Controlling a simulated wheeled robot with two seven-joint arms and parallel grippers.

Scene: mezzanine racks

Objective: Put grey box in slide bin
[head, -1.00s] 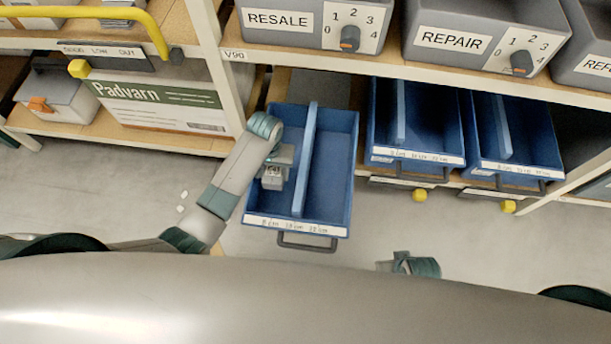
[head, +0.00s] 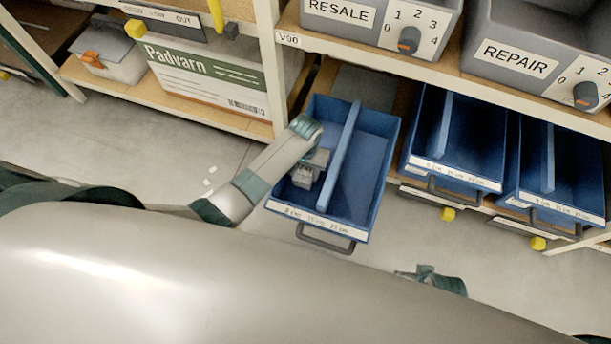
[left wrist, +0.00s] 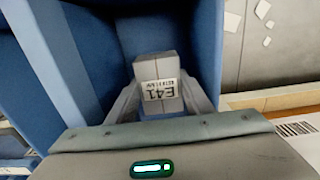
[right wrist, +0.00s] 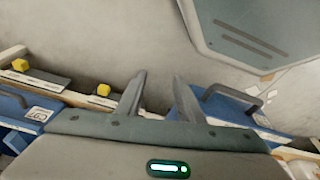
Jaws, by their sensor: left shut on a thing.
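The grey box (left wrist: 157,80), with a white label reading E41, is between the fingers of my left gripper (left wrist: 158,98). In the head view the left gripper (head: 310,170) and the grey box (head: 301,179) are inside the left compartment of the pulled-out blue slide bin (head: 318,219). A blue divider (head: 342,155) stands to the right of them. Whether the box touches the bin floor I cannot tell. My right gripper (right wrist: 158,95) is open and empty; in the head view its hand (head: 420,275) is low, right of the bin.
Two more blue bins (head: 455,177) (head: 562,205) sit to the right on the same shelf. Grey RESALE (head: 378,20) and REPAIR (head: 515,60) bins are above. A Padvarn carton (head: 205,80) stands left of the white post (head: 270,60). Open floor lies in front of the racks.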

